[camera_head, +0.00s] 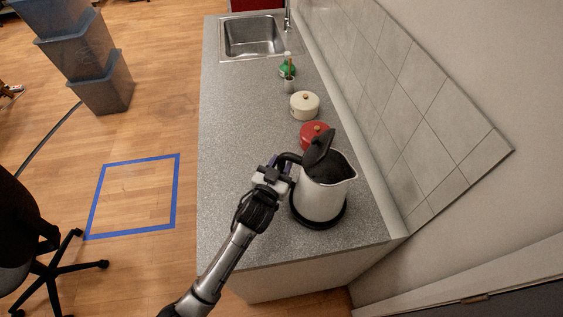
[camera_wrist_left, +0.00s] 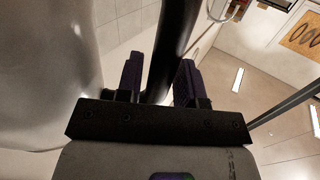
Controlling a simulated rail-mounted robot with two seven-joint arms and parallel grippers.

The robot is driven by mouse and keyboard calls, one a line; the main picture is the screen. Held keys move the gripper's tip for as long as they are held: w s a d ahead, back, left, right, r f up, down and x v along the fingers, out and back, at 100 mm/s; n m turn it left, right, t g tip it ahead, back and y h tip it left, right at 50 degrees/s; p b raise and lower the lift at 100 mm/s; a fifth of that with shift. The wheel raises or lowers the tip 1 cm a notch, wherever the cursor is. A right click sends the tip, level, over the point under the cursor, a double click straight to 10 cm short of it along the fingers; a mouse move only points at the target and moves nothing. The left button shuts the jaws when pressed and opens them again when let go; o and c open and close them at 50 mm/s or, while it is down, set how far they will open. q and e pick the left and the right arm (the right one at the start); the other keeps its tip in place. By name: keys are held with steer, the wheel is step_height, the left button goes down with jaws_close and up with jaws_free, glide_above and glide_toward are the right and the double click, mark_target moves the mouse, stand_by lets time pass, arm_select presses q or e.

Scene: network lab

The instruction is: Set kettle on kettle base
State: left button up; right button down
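The kettle (camera_head: 323,194) is white and silver with a black lid raised open. It stands upright at the near end of the counter. The black kettle base (camera_head: 319,222) shows as a dark ring under it, and the kettle appears to sit on it. My left gripper (camera_head: 273,174) is at the handle side of the kettle. In the left wrist view, its two fingers (camera_wrist_left: 160,82) stand apart on either side of the dark kettle handle (camera_wrist_left: 173,42), with a small gap at the left finger. The kettle body (camera_wrist_left: 45,75) fills the left of that view. My right gripper is not in view.
The grey counter (camera_head: 235,150) carries a red pot (camera_head: 312,133) just behind the kettle, a cream pot (camera_head: 304,106), a green item (camera_head: 287,71) and a sink (camera_head: 252,37). A tiled wall (camera_head: 420,110) borders the right. The counter's left strip is clear.

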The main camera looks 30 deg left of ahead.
arm_select(q)
steer(key=shift+s+d+r+p, duration=0.15)
steer(key=shift+s+p, duration=0.75)
steer(key=shift+s, duration=1.7)
steer(key=shift+s+d+p, duration=0.15)
steer(key=shift+s+p, duration=0.55)
steer(key=shift+s, duration=2.05)
